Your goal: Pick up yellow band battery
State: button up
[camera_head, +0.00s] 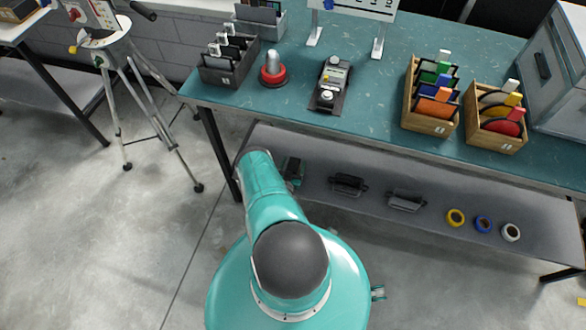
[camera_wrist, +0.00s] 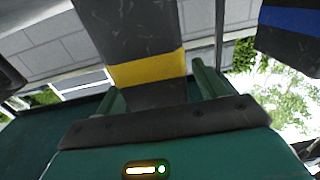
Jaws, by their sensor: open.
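The yellow band battery (camera_wrist: 133,25) is a dark, scuffed block with a yellow stripe across it. It fills the upper middle of the wrist view. My gripper (camera_wrist: 155,80) is open, one finger on each side of the battery's near end, below the yellow band. I cannot tell whether either finger touches it. The battery's far end is cut off by the frame. In the head view my teal arm reaches toward the table's lower shelf, and I cannot make out the yellow band battery there.
A similar block with a blue band (camera_wrist: 291,20) is at the upper right of the wrist view. The head view shows a teal workbench (camera_head: 370,135) with wooden boxes (camera_head: 430,123) and a red-based knob (camera_head: 273,70). Dark devices and coloured rings lie on its lower shelf (camera_head: 325,210).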

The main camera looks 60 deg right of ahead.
jog(key=shift+c, duration=0.4)
jog(key=c, duration=1.4)
grip_shut()
jog(key=shift+r, duration=0.15)
